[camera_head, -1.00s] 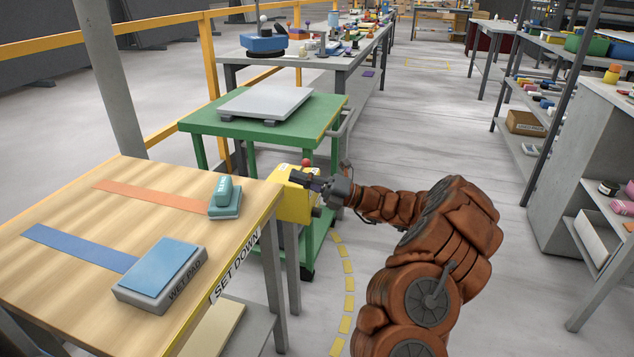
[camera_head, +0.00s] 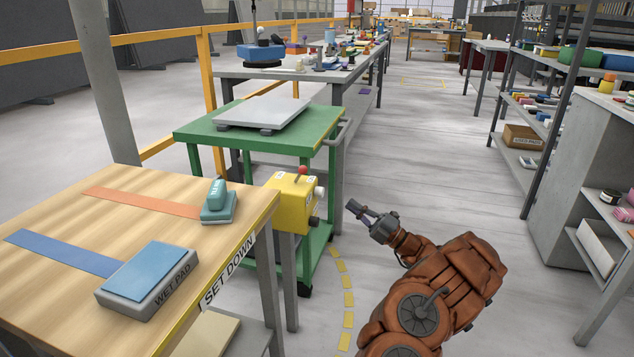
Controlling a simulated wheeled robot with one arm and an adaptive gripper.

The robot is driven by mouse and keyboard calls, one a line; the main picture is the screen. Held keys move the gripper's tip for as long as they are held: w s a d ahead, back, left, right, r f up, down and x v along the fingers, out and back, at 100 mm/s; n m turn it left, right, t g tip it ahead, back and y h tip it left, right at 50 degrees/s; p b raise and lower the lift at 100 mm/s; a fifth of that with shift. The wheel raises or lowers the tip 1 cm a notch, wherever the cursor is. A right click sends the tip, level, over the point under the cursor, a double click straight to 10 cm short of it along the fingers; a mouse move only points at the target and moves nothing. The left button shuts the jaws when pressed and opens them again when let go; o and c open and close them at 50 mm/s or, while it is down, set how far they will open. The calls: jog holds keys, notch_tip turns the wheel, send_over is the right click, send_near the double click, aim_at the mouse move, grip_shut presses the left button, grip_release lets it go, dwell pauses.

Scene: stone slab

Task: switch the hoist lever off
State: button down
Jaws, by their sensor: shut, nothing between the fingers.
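The hoist lever, with a red knob (camera_head: 302,171), stands on top of a yellow control box (camera_head: 290,205). The box is beside the wooden table's right edge, in front of the green cart. The lever's exact setting is too small to read. My gripper (camera_head: 352,207) is to the right of the box, apart from it, with its fingers pointing up and left. It is shut and holds nothing. Nothing covers the lever or the box front.
The wooden table (camera_head: 130,220) at left bears a wet pad (camera_head: 150,280) and a teal block (camera_head: 217,200). The green cart (camera_head: 190,131) with a grey plate stands behind the box. Open floor (camera_head: 440,170) lies to the right, before the shelves.

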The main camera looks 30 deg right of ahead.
jog(key=shift+b+x, duration=2.25)
jog(key=shift+x, duration=4.75)
jog(key=shift+r+p, duration=0.15)
jog(key=shift+p, duration=0.15)
jog(key=shift+a+r+g+p, duration=0.1)
jog(key=shift+g+p, duration=0.2)
jog(key=shift+p, duration=0.45)
